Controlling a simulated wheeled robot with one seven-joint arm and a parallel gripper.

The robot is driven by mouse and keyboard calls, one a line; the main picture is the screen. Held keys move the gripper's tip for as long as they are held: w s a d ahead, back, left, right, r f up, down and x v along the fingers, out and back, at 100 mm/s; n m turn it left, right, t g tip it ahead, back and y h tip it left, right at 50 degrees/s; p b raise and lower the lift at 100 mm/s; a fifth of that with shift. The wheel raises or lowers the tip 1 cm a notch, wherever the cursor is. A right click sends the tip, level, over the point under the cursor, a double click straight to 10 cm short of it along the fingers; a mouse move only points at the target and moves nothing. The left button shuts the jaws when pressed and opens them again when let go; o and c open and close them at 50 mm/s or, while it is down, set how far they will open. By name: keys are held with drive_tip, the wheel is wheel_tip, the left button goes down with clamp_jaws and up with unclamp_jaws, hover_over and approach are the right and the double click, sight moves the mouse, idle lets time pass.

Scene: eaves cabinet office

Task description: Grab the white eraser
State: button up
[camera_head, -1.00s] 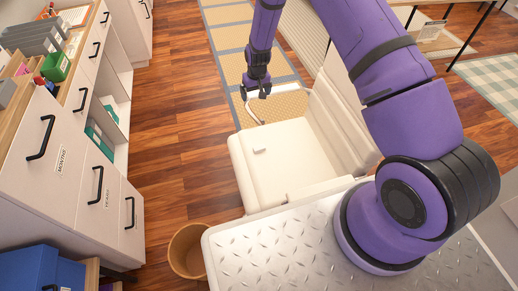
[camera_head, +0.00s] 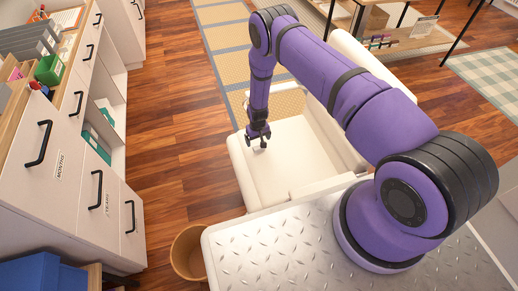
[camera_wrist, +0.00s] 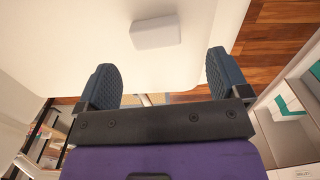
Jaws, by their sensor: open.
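The white eraser (camera_wrist: 156,32) is a small pale block lying on the cream seat of the chair (camera_wrist: 60,30). In the head view the chair seat (camera_head: 295,160) stands beyond my metal platform, and the eraser is hard to make out beneath my gripper (camera_head: 258,137). In the wrist view my gripper (camera_wrist: 160,78) is open and empty, its two dark blue padded fingers well apart. The eraser shows above the gap between the fingers, apart from both of them. My gripper is above the seat, close to the eraser.
The chair's backrest (camera_head: 338,130) and an armrest bound the seat. A white drawer cabinet (camera_head: 80,170) with black handles stands at left. A wicker bin (camera_head: 187,253) is on the wooden floor near my platform. Open floor lies between cabinet and chair.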

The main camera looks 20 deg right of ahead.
sight(259, 148)
drive_tip(key=shift+s+d+f, duration=0.1)
drive_tip(key=shift+d+f, duration=0.05)
drive_tip(key=shift+f, duration=1.35)
drive_tip(key=shift+s+d+f, duration=0.1)
drive_tip(key=shift+f, duration=1.4)
drive_tip(key=shift+c, duration=0.4)
drive_tip(key=c, duration=0.9)
